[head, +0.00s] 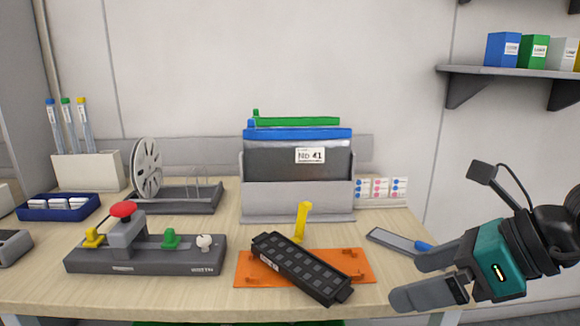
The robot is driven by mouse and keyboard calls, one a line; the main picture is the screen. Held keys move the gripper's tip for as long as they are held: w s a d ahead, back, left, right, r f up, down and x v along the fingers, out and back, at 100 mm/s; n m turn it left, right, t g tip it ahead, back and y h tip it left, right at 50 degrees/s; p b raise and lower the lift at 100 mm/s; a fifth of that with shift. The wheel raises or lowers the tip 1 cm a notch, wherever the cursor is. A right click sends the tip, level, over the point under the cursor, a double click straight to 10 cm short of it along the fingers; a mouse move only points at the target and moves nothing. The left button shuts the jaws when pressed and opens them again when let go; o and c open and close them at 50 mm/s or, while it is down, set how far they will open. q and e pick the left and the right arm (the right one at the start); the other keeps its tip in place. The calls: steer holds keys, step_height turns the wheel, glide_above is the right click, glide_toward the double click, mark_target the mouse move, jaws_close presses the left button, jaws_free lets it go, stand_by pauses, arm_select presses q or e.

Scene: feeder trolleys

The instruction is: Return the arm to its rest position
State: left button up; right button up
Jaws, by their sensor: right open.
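My right gripper (428,278) comes in from the right side of the head view, over the right front edge of the wooden table (225,290). Its two grey fingers are apart and nothing shows between them. A dark feeder-like block (302,267) with rows of square pockets lies at an angle on an orange mat (258,278), to the left of the gripper and apart from it. A yellow upright piece (302,222) stands just behind the block. My left gripper is not in view.
A grey control box (150,262) with a red knob stands front left. A file holder (298,198) stands at the back middle, with a reel (147,168) to its left. A flat tool with a blue end (395,241) lies near the right gripper. A shelf (515,72) hangs upper right.

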steer(key=s+a+r+m+g+y+p, duration=0.2)
steer(key=a+r+m+y, duration=0.1)
steer(key=a+y, duration=0.5)
steer(key=w+d+f+m+t+h+p, duration=0.25)
steer(key=m+t, duration=0.45)
steer(key=m, duration=0.5)
steer(key=w+d+f+m+t+h+p, duration=0.1)
steer(key=w+d+f+m+t, duration=0.15)
steer(key=m+t, duration=0.75)
steer(key=s+d+f+m+g+h+p, duration=0.1)
steer(key=d+f+m+g+h+p, duration=0.2)
steer(key=f+m+h, duration=0.75)
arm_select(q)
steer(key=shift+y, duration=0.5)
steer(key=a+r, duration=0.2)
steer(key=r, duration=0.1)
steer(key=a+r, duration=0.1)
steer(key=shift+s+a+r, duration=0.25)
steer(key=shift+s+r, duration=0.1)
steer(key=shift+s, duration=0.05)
arm_select(e)
steer(key=s+f+m+g, duration=0.6)
steer(key=s+f, duration=0.4)
steer(key=f, duration=0.4)
steer(key=shift+s+d+f+m, duration=0.2)
steer(key=shift+f+m, duration=0.2)
steer(key=shift+m, duration=0.25)
